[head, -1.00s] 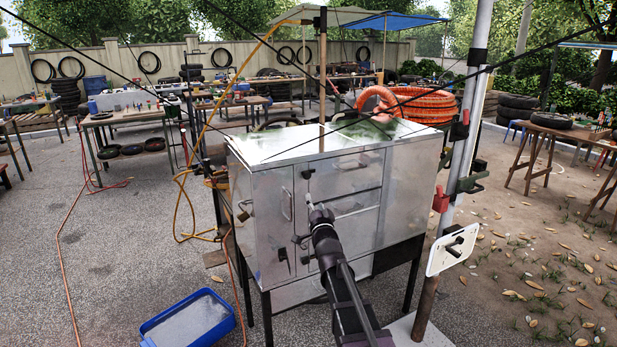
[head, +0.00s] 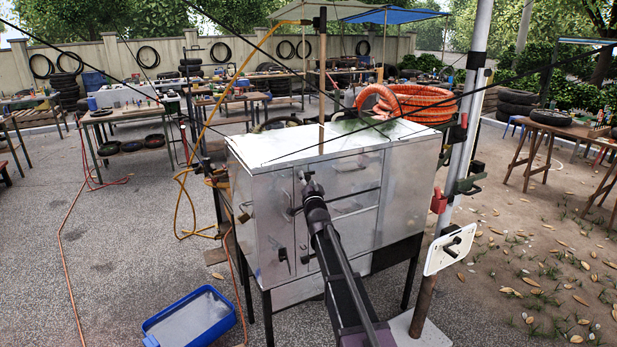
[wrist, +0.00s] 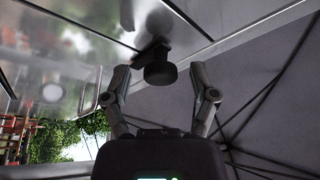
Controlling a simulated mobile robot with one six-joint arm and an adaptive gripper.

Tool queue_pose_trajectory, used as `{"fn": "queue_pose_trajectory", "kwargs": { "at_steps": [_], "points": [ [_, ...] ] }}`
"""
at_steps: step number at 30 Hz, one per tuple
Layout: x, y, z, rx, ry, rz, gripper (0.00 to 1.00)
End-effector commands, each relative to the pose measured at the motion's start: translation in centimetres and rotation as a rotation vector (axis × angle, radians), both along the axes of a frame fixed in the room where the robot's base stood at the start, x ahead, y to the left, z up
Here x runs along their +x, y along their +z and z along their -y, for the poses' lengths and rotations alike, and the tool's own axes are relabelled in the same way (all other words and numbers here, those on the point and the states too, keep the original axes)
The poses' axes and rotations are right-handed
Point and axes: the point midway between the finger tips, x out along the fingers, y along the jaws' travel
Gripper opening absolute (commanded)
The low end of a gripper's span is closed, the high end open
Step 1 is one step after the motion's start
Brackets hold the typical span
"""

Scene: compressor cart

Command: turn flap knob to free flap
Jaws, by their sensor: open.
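A dark round knob (wrist: 160,70) on a short mount sits on the shiny metal face in the wrist view, near a panel seam. My gripper (wrist: 160,77) is open, with one finger on each side of the knob and a gap on both sides. In the head view my gripper (head: 312,190) is at the upper front of the metal cabinet (head: 268,222). It hides part of the front there, and I cannot clearly make out the knob in that view. I cannot tell which panel is the flap.
A blue bin (head: 190,318) stands on the ground at the front left. A pole with a white plate (head: 452,248) stands close to the cabinet's right. An orange hose coil (head: 412,103) lies behind the cabinet.

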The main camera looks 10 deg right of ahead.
Motion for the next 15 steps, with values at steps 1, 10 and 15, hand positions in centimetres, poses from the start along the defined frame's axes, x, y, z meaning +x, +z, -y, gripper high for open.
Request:
{"fn": "queue_pose_trajectory", "kwargs": {
  "at_steps": [1, 10, 15],
  "points": [
    [0.46, 0.17, -0.02, 0.000, 0.000, 0.000, 0.76],
    [0.83, 0.22, -0.05, 0.000, 0.000, 0.000, 0.76],
    [0.82, 0.22, -0.06, 0.000, 0.000, 0.000, 0.67]
  ]
}}
